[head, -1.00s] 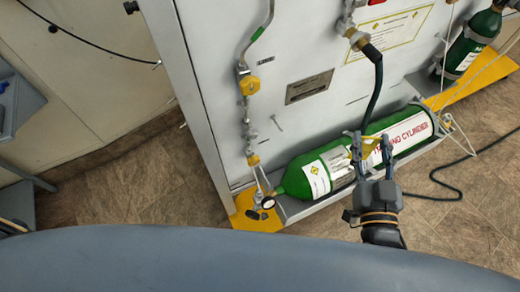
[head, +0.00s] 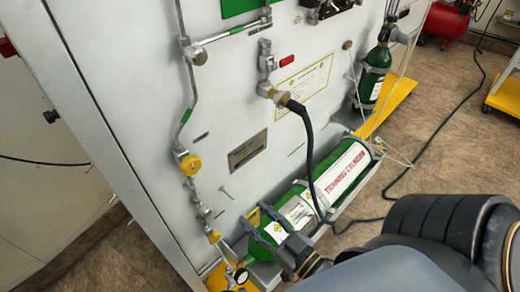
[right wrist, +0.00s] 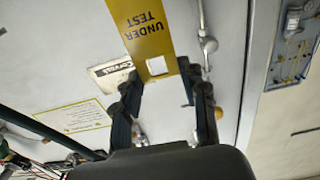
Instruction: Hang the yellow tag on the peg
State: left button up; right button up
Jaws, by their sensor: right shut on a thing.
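The yellow tag (head: 254,217) is pinched in my right gripper (head: 259,220), in front of the grey panel and near the left part of the green cylinder. The right wrist view shows the tag (right wrist: 145,30) with "UNDER TEST" on it and a square hole near the end between the fingers. The right fingers (right wrist: 158,78) are on both sides of that end. A small thin peg (head: 226,193) sticks out of the panel, up and left of the tag in the head view. The tag and peg look apart. My left gripper is not in view.
The green training cylinder (head: 342,176) lies on a low shelf below the panel (head: 225,120). A black hose (head: 308,150) hangs down close to my right gripper. A pipe with a yellow valve (head: 190,165) runs left of the peg. A gauge (head: 241,276) sits low.

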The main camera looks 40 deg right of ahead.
aim_at(233, 199)
jog(key=shift+w+a+f+b, duration=0.15)
jog(key=shift+w+b, duration=0.25)
jog(key=shift+w, duration=0.65)
jog(key=w, duration=0.2)
jog(key=w+b, duration=0.1)
jog(key=w, duration=0.1)
jog(key=w+a+f, duration=0.1)
jog(key=w, duration=0.1)
jog(key=shift+w+b, duration=0.2)
jog(key=shift+b, duration=0.2)
jog(key=shift+w+f, duration=0.1)
jog(key=o, duration=1)
jog(key=shift+c, duration=0.2)
